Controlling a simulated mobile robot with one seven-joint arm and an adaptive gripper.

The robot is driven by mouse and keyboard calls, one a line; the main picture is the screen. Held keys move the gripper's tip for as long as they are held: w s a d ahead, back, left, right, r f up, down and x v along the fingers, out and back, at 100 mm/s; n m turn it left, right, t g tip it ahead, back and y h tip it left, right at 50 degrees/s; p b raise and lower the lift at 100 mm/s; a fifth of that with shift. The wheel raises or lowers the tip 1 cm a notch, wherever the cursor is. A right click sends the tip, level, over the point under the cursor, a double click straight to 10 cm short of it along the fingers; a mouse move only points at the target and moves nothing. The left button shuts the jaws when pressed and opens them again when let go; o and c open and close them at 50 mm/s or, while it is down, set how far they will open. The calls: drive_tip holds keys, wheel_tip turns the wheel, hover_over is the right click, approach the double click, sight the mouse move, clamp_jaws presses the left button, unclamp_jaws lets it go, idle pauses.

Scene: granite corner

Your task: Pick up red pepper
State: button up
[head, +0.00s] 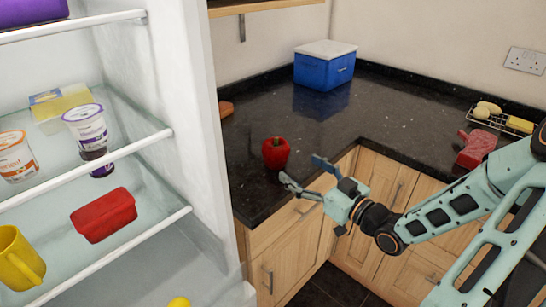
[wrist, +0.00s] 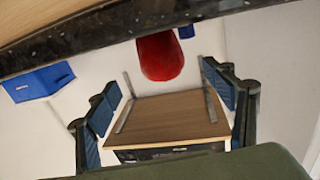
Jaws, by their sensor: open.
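The red pepper (head: 276,153) stands on the dark granite counter (head: 330,115), close to its front edge. In the wrist view it (wrist: 160,56) shows upside down near the top middle, its upper part cut off by the dark counter edge. My gripper (head: 299,170) is open and empty. It is just right of the pepper and nearer the camera, with its fingers pointing toward it and apart from it. In the wrist view its fingers (wrist: 160,100) stand to either side below the pepper.
A blue box with a white lid (head: 324,65) stands at the back. A wire rack (head: 500,121) with food and a red object (head: 475,148) lie at the right. An open fridge (head: 130,200) with tubs stands at left. Counter around the pepper is mostly clear.

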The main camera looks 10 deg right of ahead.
sight(285, 158)
drive_tip(key=x, duration=0.6)
drive_tip(key=shift+s+a+r, duration=0.1)
drive_tip(key=shift+a+r, duration=0.05)
drive_tip(key=shift+r, duration=0.05)
drive_tip(key=x, duration=0.5)
drive_tip(key=shift+r, duration=0.15)
drive_tip(key=shift+c, duration=0.4)
drive_tip(key=c, duration=1.2)
drive_tip(key=shift+c, duration=0.2)
drive_tip(key=shift+r, duration=0.1)
